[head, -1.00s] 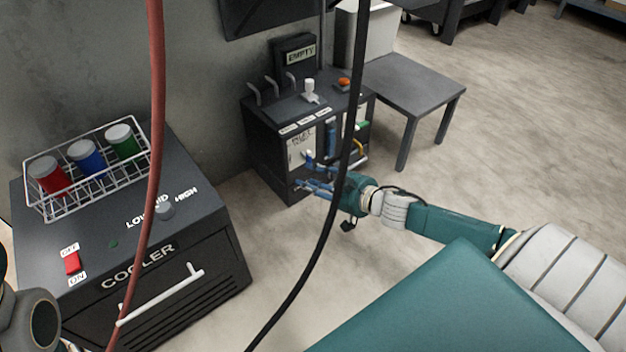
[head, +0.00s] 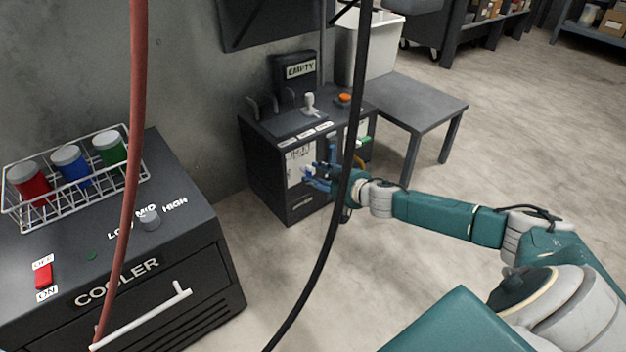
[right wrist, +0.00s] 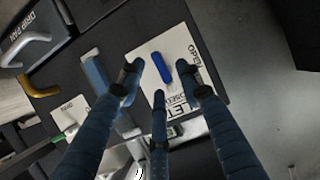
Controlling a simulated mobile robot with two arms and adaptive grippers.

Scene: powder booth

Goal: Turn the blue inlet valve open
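The blue inlet valve handle (right wrist: 163,68) is a short bar on a white plate (right wrist: 205,80) lettered INLET, OPEN and CLOSED. It lies slanted in the right wrist view. My right gripper (right wrist: 158,70) is open, its fingertips spread on either side of the handle, with a third finger below it. I see no clear contact. In the head view the right gripper (head: 318,176) is at the front of the dark booth unit (head: 270,165), its fingers partly covering the white plate and valve. My left gripper is out of view.
A cooler (head: 180,250) with a wire rack of coloured jars (head: 70,180) stands at left. A grey table (head: 415,95) is right of the unit. A red hose (head: 135,130) and black cable (head: 335,215) hang in front. A yellow handle (right wrist: 40,87) is near the valve.

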